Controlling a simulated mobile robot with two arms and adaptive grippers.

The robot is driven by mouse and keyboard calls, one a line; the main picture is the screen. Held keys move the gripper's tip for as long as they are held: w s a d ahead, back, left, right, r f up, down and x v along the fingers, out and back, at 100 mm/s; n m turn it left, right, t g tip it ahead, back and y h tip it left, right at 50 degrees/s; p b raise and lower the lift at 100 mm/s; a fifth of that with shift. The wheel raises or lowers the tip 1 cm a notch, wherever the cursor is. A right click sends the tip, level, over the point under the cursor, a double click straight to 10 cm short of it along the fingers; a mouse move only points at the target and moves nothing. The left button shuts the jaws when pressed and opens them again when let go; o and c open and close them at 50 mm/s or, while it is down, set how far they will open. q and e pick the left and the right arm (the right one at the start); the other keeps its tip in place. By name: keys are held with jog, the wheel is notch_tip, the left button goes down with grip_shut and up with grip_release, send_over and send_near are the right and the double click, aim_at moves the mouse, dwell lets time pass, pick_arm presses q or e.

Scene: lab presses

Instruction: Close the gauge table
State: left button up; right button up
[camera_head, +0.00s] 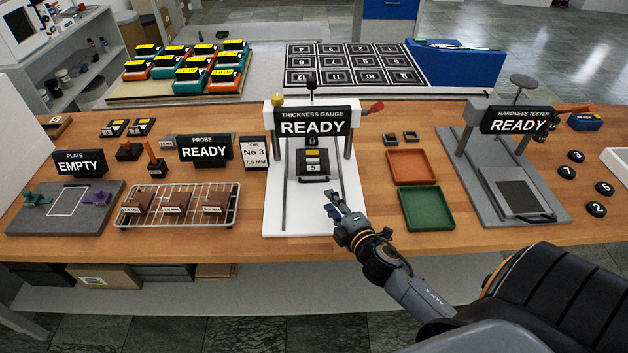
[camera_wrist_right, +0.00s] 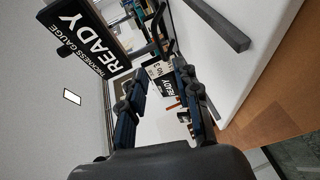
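The thickness gauge (camera_head: 356,115) stands at the bench's middle on a white base, with a READY sign. Its small dark table (camera_head: 303,172) sits low between the posts and carries a dark piece marked 5 (camera_head: 313,167). A thin dark handle bar runs along the table's front. My right gripper (camera_head: 334,203) is just in front and to the right of the table, above the white base. In the right wrist view its two fingers (camera_wrist_right: 160,98) are apart with nothing between them. The gauge's sign (camera_wrist_right: 85,45) shows there, upper left. My left gripper is not in view.
An orange tray (camera_head: 412,152) and a green tray (camera_head: 426,189) lie right of the gauge. The hardness tester (camera_head: 515,120) stands farther right. A wire rack (camera_head: 232,219) with brown blocks and a job card (camera_head: 254,152) are to the left.

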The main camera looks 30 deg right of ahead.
aim_at(314, 182)
jog(key=x, duration=1.1)
jog(key=shift+w+d+p, duration=0.1)
jog(key=shift+w+p, duration=0.15)
jog(key=shift+p, duration=0.15)
jog(key=shift+c, duration=0.4)
grip_shut()
